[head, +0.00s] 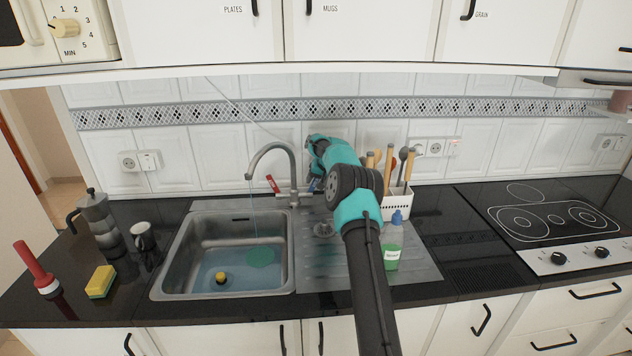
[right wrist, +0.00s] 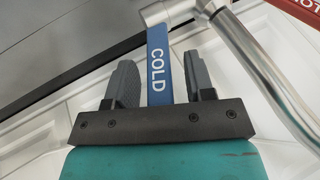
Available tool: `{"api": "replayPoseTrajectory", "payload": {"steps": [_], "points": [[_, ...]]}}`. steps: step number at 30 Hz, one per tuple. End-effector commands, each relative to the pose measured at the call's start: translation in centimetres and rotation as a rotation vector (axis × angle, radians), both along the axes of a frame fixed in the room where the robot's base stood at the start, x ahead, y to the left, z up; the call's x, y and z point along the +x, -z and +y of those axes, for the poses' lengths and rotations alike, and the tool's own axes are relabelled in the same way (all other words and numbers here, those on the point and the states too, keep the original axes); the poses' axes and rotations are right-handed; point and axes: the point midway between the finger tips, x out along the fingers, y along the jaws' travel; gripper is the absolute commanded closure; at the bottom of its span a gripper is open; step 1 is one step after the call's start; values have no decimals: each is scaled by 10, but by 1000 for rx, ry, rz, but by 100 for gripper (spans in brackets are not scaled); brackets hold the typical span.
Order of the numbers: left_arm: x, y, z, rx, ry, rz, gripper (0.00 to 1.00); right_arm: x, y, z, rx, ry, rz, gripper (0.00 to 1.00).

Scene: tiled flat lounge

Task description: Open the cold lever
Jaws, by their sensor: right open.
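The cold lever (right wrist: 158,62) is a blue bar marked COLD on the steel tap. In the right wrist view it stands between the two grey fingers of my right gripper (right wrist: 163,80), which is open, with a gap visible on both sides. In the head view the blue lever (head: 312,185) is partly hidden by my right gripper (head: 318,176), at the right of the tap (head: 292,175). The red lever (head: 272,184) is on the tap's left side. A thin stream hangs below the spout. My left gripper is not in view.
The sink (head: 185,255) holds shallow water, a green item and a small yellow one. A white utensil caddy (head: 396,207) and a green bottle (head: 391,257) stand right of my arm. A mug (head: 144,240), a moka pot (head: 100,222) and a sponge (head: 101,282) are at left.

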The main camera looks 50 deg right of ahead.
Motion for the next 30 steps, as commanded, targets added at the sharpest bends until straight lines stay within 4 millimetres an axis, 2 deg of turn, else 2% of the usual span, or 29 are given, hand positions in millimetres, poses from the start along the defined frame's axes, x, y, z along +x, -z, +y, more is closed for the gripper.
{"api": "replayPoseTrajectory", "payload": {"steps": [9, 24, 30], "points": [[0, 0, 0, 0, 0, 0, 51, 1, 1, 0, -1, 0, -1, 51], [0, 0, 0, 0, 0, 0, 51, 1, 1, 0, -1, 0, -1, 99], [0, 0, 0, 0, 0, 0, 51, 1, 1, 0, -1, 0, -1, 100]]}}
